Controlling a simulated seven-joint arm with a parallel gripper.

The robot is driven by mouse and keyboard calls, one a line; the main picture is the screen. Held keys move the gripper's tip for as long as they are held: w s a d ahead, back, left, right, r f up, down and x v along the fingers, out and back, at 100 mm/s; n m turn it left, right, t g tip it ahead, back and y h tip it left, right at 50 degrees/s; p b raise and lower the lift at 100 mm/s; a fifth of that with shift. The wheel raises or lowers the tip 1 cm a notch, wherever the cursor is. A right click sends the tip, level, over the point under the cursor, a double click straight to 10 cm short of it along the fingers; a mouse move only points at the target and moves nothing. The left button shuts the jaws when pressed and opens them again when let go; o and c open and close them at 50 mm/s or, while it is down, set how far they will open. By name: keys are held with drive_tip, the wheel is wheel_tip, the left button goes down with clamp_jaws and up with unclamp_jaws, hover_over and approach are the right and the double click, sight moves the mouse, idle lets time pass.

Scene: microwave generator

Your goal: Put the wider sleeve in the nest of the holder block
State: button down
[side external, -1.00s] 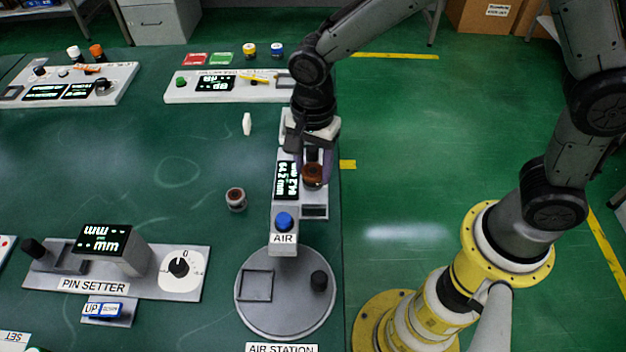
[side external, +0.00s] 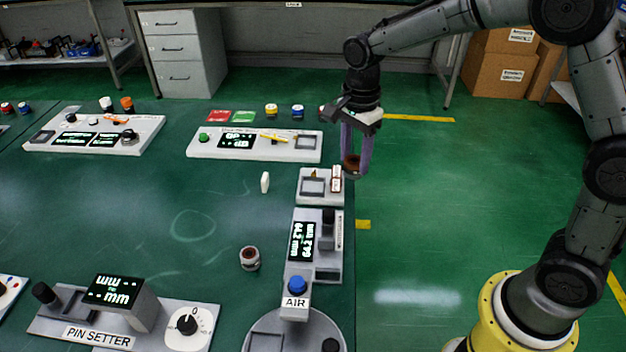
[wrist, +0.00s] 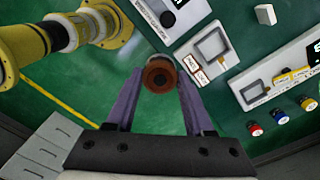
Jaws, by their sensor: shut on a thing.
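My gripper (side external: 356,158) is shut on a brown ring-shaped sleeve (side external: 351,166), held in the air just past the table's right edge. In the wrist view the held sleeve (wrist: 160,76) shows its dark bore between the purple fingers. A second sleeve (side external: 250,258), grey with a reddish-brown top, stands on the table left of the air gauge. I cannot tell from these views which sleeve is wider. A small light block (side external: 307,199) with a square recess, apparently the holder block, lies below and left of my gripper; it also shows in the wrist view (wrist: 228,64).
The air gauge (side external: 329,270) with its blue button (side external: 297,285) stands nearer than the block. A long panel (side external: 300,147) lies behind it, with several coloured buttons beyond. A small white piece (side external: 265,182) stands left of the block. The table centre is mostly clear.

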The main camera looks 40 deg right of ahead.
drive_tip(key=w+f, duration=0.2)
drive_tip(key=w, duration=0.1)
drive_tip(key=w+f, duration=0.3)
drive_tip(key=w, duration=0.1)
drive_tip(key=w+a+f, duration=0.1)
drive_tip(key=w+f, duration=0.1)
drive_tip(key=w, duration=0.1)
drive_tip(key=shift+w+f, duration=0.2)
drive_tip(key=shift+f, duration=0.05)
drive_tip(key=shift+w+a+f, duration=0.1)
drive_tip(key=shift+w+f, duration=0.45)
drive_tip(key=shift+f, duration=0.1)
drive_tip(key=shift+w+f, duration=0.1)
drive_tip(key=shift+f, duration=1.55)
drive_tip(key=shift+f, duration=0.15)
drive_tip(key=shift+c, duration=1.4)
unclamp_jaws()
